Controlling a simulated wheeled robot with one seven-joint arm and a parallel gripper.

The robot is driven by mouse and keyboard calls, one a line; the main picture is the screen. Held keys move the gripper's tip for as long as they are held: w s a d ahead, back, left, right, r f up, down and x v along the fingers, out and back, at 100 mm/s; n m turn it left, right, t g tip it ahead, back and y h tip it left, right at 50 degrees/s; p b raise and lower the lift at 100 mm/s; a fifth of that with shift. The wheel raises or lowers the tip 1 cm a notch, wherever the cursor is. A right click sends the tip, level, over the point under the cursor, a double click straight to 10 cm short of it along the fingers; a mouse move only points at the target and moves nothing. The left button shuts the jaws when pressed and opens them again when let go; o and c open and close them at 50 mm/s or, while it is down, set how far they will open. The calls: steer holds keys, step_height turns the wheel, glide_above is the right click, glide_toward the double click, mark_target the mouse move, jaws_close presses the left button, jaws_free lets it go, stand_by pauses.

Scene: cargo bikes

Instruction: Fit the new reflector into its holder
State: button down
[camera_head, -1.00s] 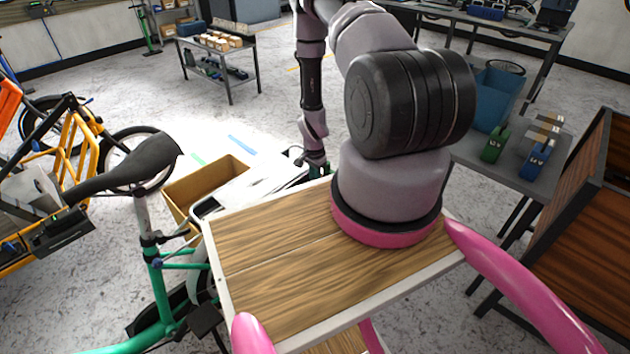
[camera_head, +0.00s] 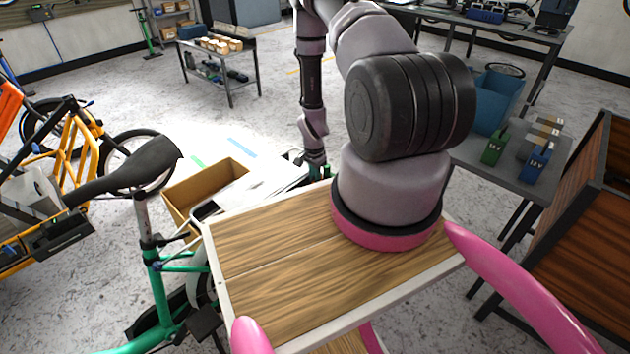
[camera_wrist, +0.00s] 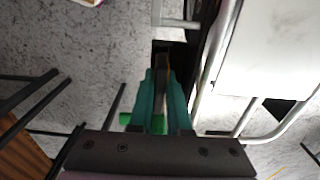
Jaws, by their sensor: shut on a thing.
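My gripper (camera_wrist: 163,76) has teal fingers and is shut on a thin, dark, brownish piece, likely the reflector (camera_wrist: 161,88), mostly hidden between the fingers. Just past the fingertips in the wrist view is a small black part, possibly the holder (camera_wrist: 161,46); I cannot tell whether the held piece touches it. In the head view my gripper (camera_head: 319,171) is small and low, beside the far end of a white cargo bike part, and the held piece cannot be made out.
In the wrist view a white panel with a pale tube frame (camera_wrist: 270,55) lies close on the right. In the head view a cardboard box (camera_head: 205,190) and a green bike with black saddle (camera_head: 135,165) are left. A grey table (camera_head: 515,165) with green and blue items is right.

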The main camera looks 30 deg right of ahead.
steer(key=shift+f, duration=0.85)
steer(key=shift+r, duration=0.1)
steer(key=shift+r, duration=0.8)
steer(key=shift+f, duration=0.85)
steer(key=c, duration=0.8)
jaws_free()
steer(key=shift+r, duration=0.1)
